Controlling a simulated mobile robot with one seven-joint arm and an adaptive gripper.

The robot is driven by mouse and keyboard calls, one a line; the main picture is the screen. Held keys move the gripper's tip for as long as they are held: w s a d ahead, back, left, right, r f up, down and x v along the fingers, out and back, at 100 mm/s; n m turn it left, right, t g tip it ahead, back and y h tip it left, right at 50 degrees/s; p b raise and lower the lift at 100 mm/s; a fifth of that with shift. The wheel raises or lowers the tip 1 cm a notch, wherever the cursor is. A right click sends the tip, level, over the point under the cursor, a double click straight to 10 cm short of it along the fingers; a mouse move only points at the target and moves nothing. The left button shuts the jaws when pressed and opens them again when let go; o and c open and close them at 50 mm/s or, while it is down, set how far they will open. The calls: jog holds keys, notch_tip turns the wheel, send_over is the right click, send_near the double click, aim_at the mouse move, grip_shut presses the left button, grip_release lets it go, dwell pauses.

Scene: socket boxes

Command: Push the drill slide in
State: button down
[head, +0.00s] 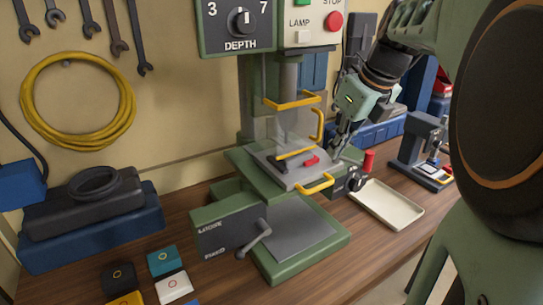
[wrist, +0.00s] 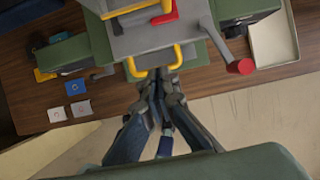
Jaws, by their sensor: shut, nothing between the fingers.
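The green drill press stands on the wooden bench, and its grey drill slide (head: 283,175) lies under a clear guard with yellow handles. A small red piece (head: 311,160) is on the slide. The slide's yellow front handle (head: 316,185) faces the near right; it also shows in the wrist view (wrist: 155,65). My gripper (head: 336,153) comes down from the upper right beside the slide, with empty, closed fingers. In the wrist view my fingertips (wrist: 159,80) appear just in front of the yellow handle. I cannot tell whether they touch it.
A red-knobbed crank (head: 368,161) sticks out right of the slide, near a cream tray (head: 385,204). A green lever box (head: 230,232) and coloured blocks (head: 163,262) stand to the left. A smaller grey machine (head: 422,140) is at the right.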

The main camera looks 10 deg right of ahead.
aim_at(307, 169)
jog(key=x, duration=0.9)
jog(key=shift+f, duration=0.45)
jog(key=shift+w+a+r+p, duration=0.1)
jog(key=shift+w+a+p, duration=0.25)
jog(key=shift+w, duration=0.4)
jog(key=shift+w+a+f+p, duration=0.15)
jog(key=shift+w+p, duration=0.25)
jog(key=shift+w, duration=0.4)
jog(key=shift+w+a+r+p, duration=0.15)
jog(key=shift+w+a+p, duration=0.2)
jog(key=shift+w, duration=0.4)
jog(key=shift+r, duration=0.1)
